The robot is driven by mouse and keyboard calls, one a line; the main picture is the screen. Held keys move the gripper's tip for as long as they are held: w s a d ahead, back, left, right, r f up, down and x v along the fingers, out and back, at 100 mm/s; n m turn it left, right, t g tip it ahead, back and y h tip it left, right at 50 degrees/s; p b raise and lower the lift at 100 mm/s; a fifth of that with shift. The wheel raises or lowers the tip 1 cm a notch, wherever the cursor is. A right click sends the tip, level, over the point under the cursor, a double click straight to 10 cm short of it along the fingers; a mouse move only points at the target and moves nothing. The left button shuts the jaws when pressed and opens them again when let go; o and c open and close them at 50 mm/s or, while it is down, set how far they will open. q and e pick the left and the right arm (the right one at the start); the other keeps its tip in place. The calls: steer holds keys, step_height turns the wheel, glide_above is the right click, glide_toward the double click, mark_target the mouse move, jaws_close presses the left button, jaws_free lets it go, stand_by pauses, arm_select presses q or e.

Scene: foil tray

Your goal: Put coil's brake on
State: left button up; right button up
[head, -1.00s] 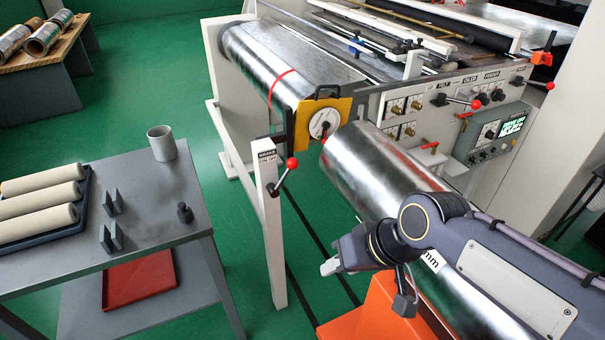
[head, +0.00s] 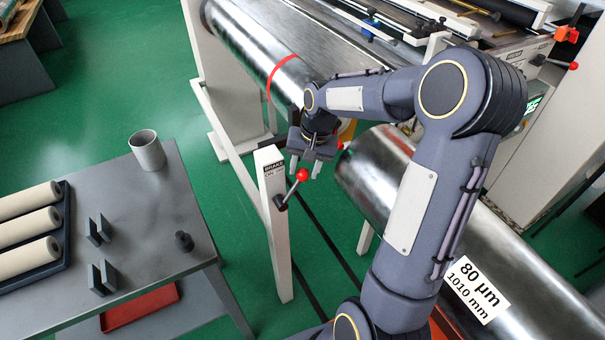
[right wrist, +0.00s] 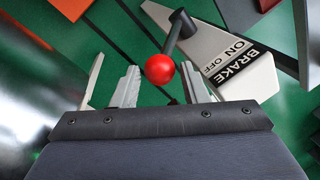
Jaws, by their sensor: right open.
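The brake lever has a red ball knob (head: 303,174) on a dark arm. It is mounted on a white post (head: 272,210) with a black BRAKE label reading ON and OFF. The foil coil (head: 252,62) with a red band lies behind the post. My right gripper (head: 305,172) is open just above and behind the knob. In the right wrist view, the red knob (right wrist: 160,69) shows between and just beyond the open fingers (right wrist: 160,88), with no clear contact. The label (right wrist: 232,62) also shows there. My left gripper is not in view.
A grey table (head: 150,205) at the left holds a metal cup (head: 147,151), a tray of beige rolls and small dark blocks. A large silver roll (head: 375,165) labelled 80 µm lies to the right, partly behind my arm. Green floor is free between table and post.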

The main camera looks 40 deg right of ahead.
mark_target(294, 189)
steer(key=shift+w+a+f, duration=0.1)
steer(key=shift+f, duration=0.65)
steer(key=shift+w+a+f, duration=0.1)
steer(key=shift+f, duration=0.65)
jaws_close()
